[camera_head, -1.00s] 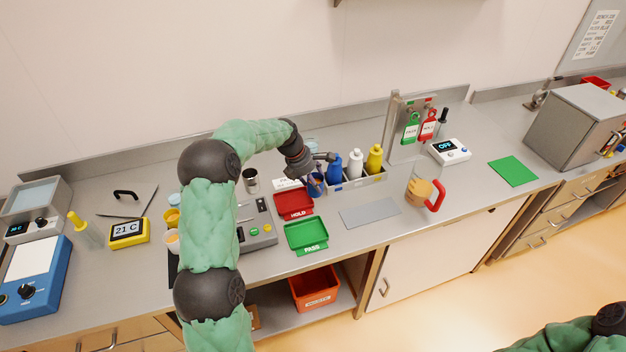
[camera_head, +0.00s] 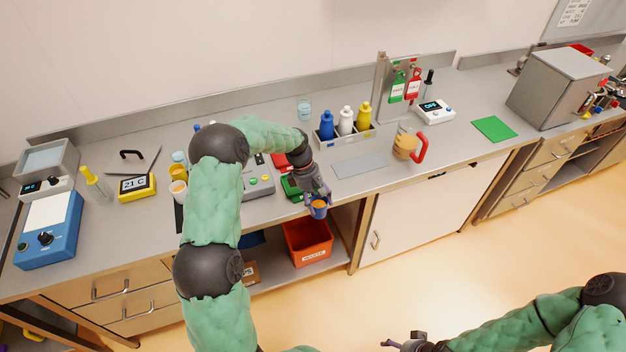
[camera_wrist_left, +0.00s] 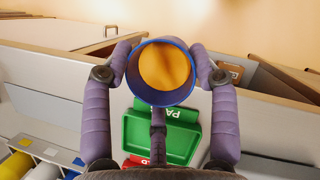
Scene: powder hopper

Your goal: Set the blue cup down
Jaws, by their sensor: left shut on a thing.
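The blue cup (camera_head: 319,212) holds an orange-yellow fill. It is held in the air near the counter's front edge, just in front of the green PASS tray (camera_head: 291,188). My left gripper (camera_head: 317,201) is shut on the cup. In the left wrist view the cup (camera_wrist_left: 160,101) sits between the two purple fingers (camera_wrist_left: 163,66), its open mouth facing the camera, with part of the green tray (camera_wrist_left: 163,137) below it. My right gripper (camera_head: 402,343) shows only partly at the bottom edge; its jaw state is unclear.
The red HOLD tray (camera_head: 279,160) is partly hidden behind my left arm. A grey plate (camera_head: 360,166) lies bare on the counter (camera_head: 342,190). A clear jug with a red handle (camera_head: 406,146) stands to its right. A bottle rack (camera_head: 350,138) stands behind. An orange bin (camera_head: 308,242) is on the shelf below.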

